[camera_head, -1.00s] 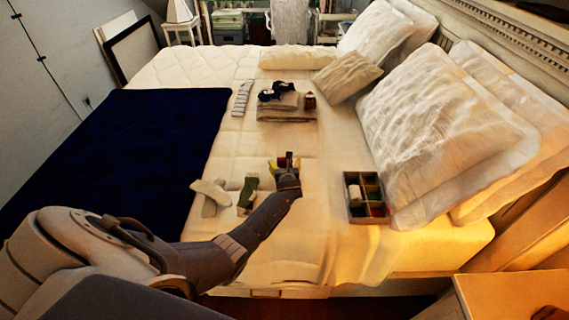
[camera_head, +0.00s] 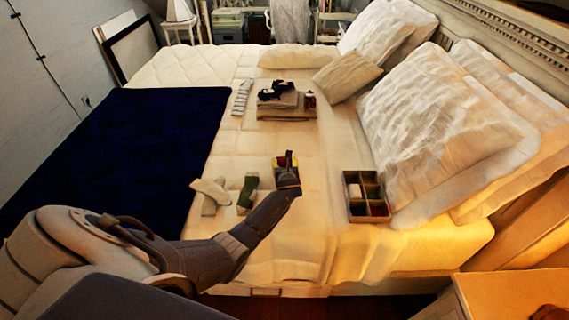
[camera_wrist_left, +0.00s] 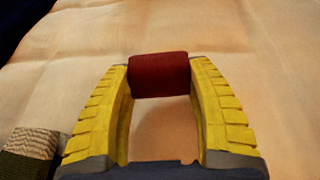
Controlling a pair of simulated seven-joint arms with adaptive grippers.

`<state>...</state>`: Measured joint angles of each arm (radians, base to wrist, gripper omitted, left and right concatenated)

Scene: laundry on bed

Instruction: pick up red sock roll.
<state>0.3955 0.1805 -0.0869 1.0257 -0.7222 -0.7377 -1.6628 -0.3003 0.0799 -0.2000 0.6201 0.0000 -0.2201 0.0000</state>
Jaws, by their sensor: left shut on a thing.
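The red sock roll (camera_wrist_left: 159,75) is between the yellow fingertips of my left gripper (camera_wrist_left: 160,78) in the left wrist view, with a finger pressed against each end. In the head view my left gripper (camera_head: 287,166) is over the bed sheet, and the sock roll is mostly hidden by the gripper there. Whether the roll touches the sheet is hard to tell. My right gripper is not in view.
A divided box (camera_head: 349,211) with rolled items stands to the right of the gripper. Green socks (camera_head: 247,192) and pale socks (camera_head: 209,194) lie to its left. Folded clothes (camera_head: 286,112) lie farther back. The sheet between gripper and box is clear.

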